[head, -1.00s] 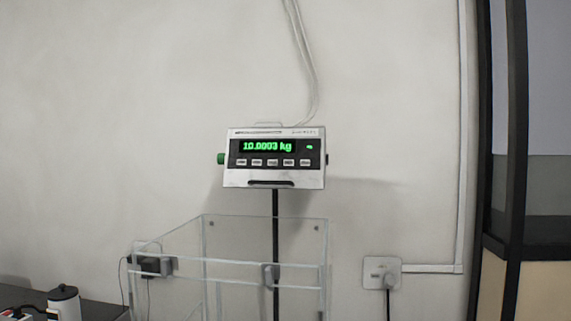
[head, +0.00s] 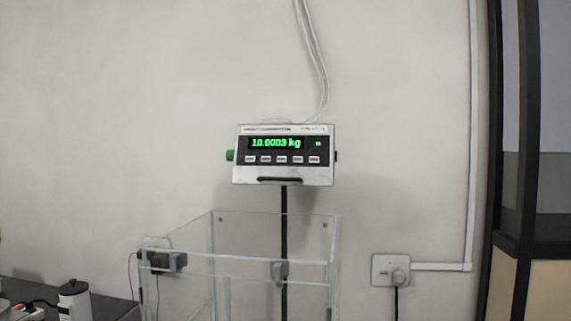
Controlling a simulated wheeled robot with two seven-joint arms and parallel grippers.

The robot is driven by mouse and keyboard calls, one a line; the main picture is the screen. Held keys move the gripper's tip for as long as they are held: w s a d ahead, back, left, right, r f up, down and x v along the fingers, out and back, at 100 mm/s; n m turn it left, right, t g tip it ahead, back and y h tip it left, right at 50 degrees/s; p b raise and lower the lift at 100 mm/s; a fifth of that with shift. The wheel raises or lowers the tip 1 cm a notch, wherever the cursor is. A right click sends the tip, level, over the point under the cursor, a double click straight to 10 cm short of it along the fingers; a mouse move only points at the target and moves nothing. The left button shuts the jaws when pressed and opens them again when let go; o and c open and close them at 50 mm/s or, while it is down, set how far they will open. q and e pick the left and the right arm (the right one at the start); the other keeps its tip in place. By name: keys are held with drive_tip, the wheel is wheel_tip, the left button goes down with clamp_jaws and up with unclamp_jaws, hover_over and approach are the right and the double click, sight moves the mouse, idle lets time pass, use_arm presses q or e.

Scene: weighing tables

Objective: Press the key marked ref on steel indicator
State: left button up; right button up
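The steel indicator (head: 284,177) is a silver box on a dark pole in the middle of the head view, against the wall. Its black panel has a green lit display (head: 276,143) that appears to read 10.0003 kg. A row of several small pale keys (head: 282,160) runs below the display. The key labels are too small to read, so I cannot tell which is marked ref. A green knob (head: 230,155) sits on the indicator's left side. Neither of my grippers is in view.
A clear-walled enclosure (head: 240,262) stands below and in front of the indicator. A dark table (head: 112,308) with a white-and-black bottle (head: 74,300) is at lower left. A wall socket (head: 390,270) with a plug is at right. A dark-framed partition (head: 512,200) is at far right.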

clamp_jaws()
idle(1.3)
